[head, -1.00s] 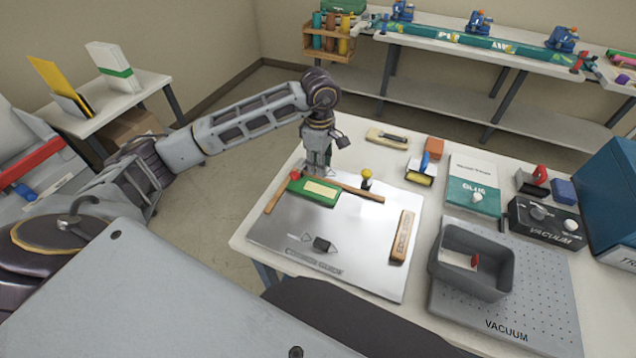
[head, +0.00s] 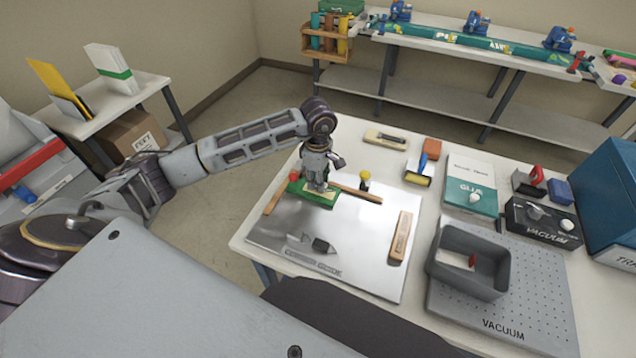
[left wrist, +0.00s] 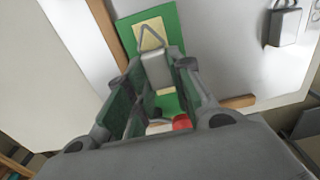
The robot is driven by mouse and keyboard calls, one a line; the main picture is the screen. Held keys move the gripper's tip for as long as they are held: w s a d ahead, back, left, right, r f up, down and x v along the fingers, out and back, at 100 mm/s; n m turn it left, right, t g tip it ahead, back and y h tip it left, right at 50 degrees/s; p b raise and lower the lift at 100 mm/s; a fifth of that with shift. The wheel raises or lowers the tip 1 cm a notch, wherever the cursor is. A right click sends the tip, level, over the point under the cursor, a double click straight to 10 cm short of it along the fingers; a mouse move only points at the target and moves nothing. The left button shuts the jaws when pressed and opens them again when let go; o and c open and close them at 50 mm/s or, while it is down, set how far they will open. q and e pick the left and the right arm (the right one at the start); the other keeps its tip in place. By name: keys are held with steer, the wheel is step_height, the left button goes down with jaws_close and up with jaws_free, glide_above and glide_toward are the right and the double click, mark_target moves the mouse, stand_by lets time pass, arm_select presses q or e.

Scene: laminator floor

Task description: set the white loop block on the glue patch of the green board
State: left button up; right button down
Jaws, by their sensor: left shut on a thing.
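The green board (head: 322,201) lies on a shiny metal plate between wooden strips. My left gripper (head: 316,187) points down over its middle and hides much of the pale glue patch. In the left wrist view, the fingers (left wrist: 158,82) are shut on the white loop block (left wrist: 156,70), whose triangular loop points up the picture. The block is over the glue patch (left wrist: 149,28) of the green board (left wrist: 166,26). I cannot tell whether it touches the patch. My right gripper is not in view.
A red knob (head: 295,177) and a yellow knob (head: 364,176) stand by the board. A wooden block (head: 401,236) lies right, beside a grey open box (head: 440,262) on the vacuum plate.

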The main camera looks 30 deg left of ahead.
arm_select(q)
steer(key=shift+f, duration=0.75)
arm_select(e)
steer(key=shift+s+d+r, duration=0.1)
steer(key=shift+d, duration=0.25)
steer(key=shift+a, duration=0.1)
arm_select(q)
steer(key=shift+f, duration=0.15)
steer(key=o, duration=0.8)
steer(key=shift+o, duration=0.2)
step_height(320, 180, up, 12)
steer(key=shift+b, duration=0.45)
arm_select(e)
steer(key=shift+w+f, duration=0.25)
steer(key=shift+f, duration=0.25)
